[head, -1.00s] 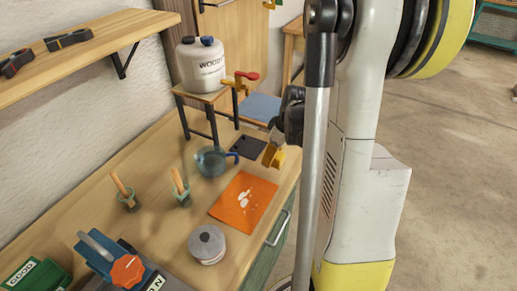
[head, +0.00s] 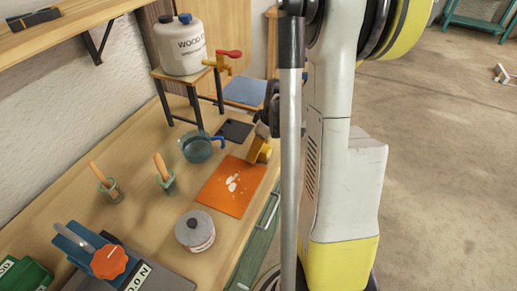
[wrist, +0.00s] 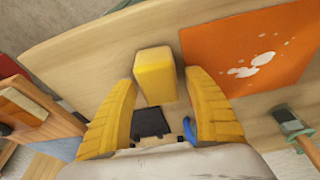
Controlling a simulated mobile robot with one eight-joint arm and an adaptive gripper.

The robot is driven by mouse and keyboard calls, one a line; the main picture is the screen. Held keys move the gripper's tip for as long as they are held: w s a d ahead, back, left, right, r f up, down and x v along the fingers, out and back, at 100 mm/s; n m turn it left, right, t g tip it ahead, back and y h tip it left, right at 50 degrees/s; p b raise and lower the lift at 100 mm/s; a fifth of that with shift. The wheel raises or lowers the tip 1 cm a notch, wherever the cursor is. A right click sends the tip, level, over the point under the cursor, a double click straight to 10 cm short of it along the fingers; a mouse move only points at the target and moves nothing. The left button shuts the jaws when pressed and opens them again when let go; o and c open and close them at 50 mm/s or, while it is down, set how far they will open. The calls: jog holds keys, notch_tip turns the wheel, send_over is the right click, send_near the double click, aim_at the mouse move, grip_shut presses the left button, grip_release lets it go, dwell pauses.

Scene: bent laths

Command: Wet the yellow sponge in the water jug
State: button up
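My gripper (wrist: 160,75) has two yellow ridged fingers, spread apart in the wrist view. The yellow sponge (wrist: 155,75), a plain block, shows between and just beyond the fingertips. A thin gap shows at its right side, and its left side looks very close to the other finger. In the head view, sponge and fingers merge into one yellow patch (head: 258,151) by the far right corner of the orange mat. The water jug (head: 197,148), a translucent blue-grey vessel with a blue handle, stands to its left. Only the blue handle (wrist: 188,130) shows in the wrist view.
An orange mat (head: 222,197) with white spots and a dark square (head: 235,131) lie near the jug. Two brush pots (head: 166,182), a round tin (head: 195,232) and a stand (head: 197,75) with a white container (head: 181,45) surround it.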

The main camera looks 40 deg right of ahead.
jog(key=v, duration=1.2)
